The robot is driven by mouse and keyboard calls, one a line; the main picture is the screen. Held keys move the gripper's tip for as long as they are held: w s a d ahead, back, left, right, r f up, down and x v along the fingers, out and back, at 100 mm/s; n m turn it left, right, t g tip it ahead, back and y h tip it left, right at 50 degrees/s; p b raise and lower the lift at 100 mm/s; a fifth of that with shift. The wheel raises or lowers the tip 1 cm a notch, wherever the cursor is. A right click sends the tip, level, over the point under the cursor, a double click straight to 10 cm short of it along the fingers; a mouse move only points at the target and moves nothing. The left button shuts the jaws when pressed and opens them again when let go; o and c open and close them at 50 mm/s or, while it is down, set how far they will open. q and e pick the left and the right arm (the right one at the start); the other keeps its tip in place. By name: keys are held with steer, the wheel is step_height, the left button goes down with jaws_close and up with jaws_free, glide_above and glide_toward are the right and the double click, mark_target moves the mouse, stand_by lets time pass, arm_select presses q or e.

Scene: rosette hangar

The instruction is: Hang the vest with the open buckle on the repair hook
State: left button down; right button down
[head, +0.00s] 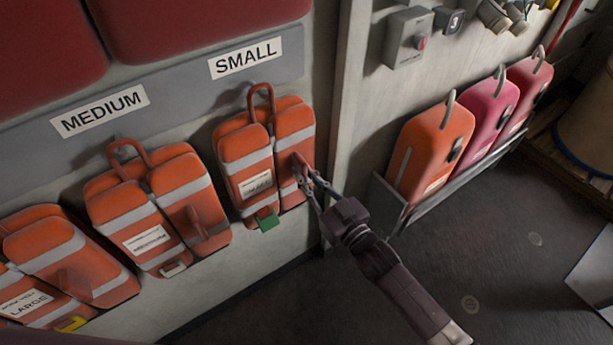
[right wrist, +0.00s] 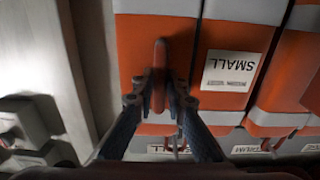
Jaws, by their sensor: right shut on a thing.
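An orange vest (head: 246,165) with grey bands and a green buckle (head: 267,220) hangs by its top loop under the SMALL sign. My right gripper (head: 303,183) is shut on the red-orange handle at this vest's right side. A medium vest (head: 165,205) with a pale buckle (head: 173,269) and a large vest (head: 72,254) with a yellow buckle (head: 71,324) hang to the left. I cannot tell which buckle is open. I cannot pick out the repair hook.
A rack (head: 389,212) on the right wall holds orange, pink and red cases. A grey switch box (head: 407,38) is mounted above it. A wall post (head: 343,100) stands between vests and rack. The dark floor (head: 500,255) below is mostly clear.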

steer(key=shift+r, duration=0.25)
steer(key=shift+w+r+p, duration=0.1)
steer(key=shift+r+p, duration=1.15)
steer(key=shift+r, duration=0.05)
steer(key=p, duration=0.3)
glide_toward(306, 169)
steer(key=shift+w+a, duration=0.25)
steer(key=shift+w, duration=0.15)
stand_by(0.6)
